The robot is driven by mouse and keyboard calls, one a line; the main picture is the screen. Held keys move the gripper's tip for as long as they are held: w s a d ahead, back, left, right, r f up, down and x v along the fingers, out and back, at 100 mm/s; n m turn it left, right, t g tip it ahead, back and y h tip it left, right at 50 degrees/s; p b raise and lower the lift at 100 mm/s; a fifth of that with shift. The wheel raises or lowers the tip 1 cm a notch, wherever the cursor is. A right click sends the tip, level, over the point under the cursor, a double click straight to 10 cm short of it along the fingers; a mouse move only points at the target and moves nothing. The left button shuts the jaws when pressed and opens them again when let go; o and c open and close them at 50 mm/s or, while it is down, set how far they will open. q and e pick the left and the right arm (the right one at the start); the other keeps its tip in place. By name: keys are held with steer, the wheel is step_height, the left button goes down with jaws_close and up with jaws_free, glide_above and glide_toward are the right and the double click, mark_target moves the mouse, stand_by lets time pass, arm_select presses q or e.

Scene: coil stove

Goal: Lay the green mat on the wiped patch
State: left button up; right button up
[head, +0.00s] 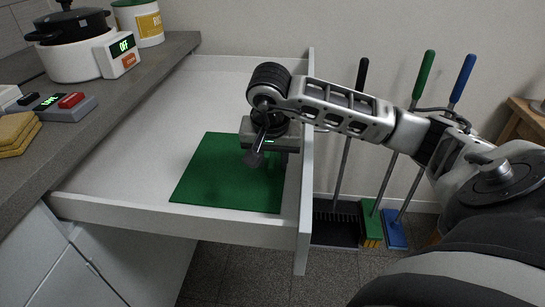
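The green mat (215,172) lies flat on the floor of the open white drawer, near its front right corner. My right gripper (269,157) is over the right part of the mat, pointing down. Its fingers look apart, with nothing seen between them. The gripper hides part of the mat, and I cannot tell whether the fingertips touch it. No wiped patch can be made out in this view. My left gripper is not in view.
The drawer (180,211) has raised walls around the mat; its left part is empty. A dark counter (95,125) on the left holds a cooker (78,58), a grey switch box (62,107), yellow sponges (16,133) and a canister (140,22). Brooms (414,85) stand behind my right arm.

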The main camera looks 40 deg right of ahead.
steer(key=p+v, duration=0.3)
steer(key=v, duration=0.9)
steer(key=shift+w+d+r, duration=0.1)
steer(key=shift+r, duration=0.1)
